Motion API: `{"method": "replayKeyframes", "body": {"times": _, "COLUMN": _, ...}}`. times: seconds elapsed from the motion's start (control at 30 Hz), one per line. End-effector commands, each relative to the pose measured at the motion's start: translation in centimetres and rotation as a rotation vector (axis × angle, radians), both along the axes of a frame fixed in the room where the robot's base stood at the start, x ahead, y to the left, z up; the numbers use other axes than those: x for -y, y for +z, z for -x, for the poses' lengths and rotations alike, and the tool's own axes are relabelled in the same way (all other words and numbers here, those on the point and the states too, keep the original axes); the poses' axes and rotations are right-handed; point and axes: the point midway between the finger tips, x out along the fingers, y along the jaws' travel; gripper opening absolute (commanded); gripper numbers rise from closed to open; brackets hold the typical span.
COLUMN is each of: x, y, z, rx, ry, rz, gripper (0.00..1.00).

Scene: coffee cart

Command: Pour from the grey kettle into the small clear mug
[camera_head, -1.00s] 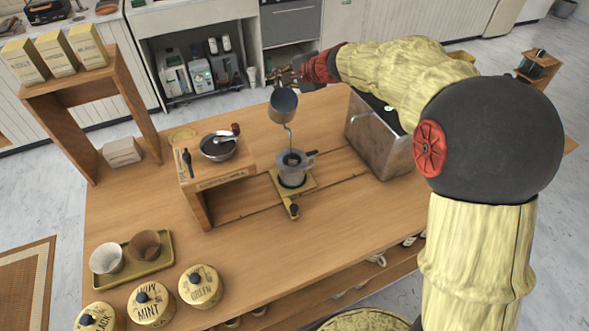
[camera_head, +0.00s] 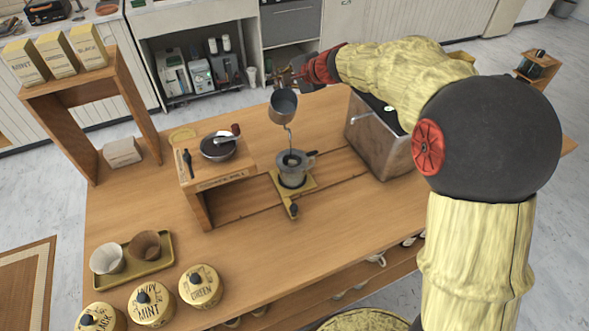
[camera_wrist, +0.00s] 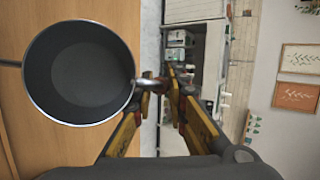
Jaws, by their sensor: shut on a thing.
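The grey kettle (camera_head: 283,107) hangs in the air above the table, tilted, with its open top partly facing the camera. Its thin bent spout points down at the small clear mug (camera_head: 291,170), and the spout tip is just above or at the mug's opening. The mug stands upright on a small yellow stand (camera_head: 305,183). My gripper (camera_wrist: 160,84) is shut on the kettle's handle, behind the kettle in the head view. In the wrist view the kettle (camera_wrist: 80,73) shows its dark round inside. I cannot tell how much liquid is in either vessel.
A wooden riser (camera_head: 225,178) with a dark bowl (camera_head: 218,150) stands left of the mug. A metal box (camera_head: 376,145) with a tap stands to the right. A tray (camera_head: 152,266) with two cups and several round tins are at the front left. The front middle is clear.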

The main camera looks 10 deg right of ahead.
Motion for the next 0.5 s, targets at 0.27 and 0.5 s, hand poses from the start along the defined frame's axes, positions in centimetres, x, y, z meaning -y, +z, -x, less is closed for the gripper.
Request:
{"method": "replayKeyframes", "body": {"times": 0.27, "x": -0.01, "y": -0.03, "z": -0.27, "rx": -0.023, "ry": 0.001, "rz": -0.001, "gripper": 0.0}}
{"method": "replayKeyframes", "body": {"times": 0.5, "x": -0.01, "y": -0.49, "z": -0.44, "rx": -0.047, "ry": 0.0, "rz": -0.001, "gripper": 0.0}}
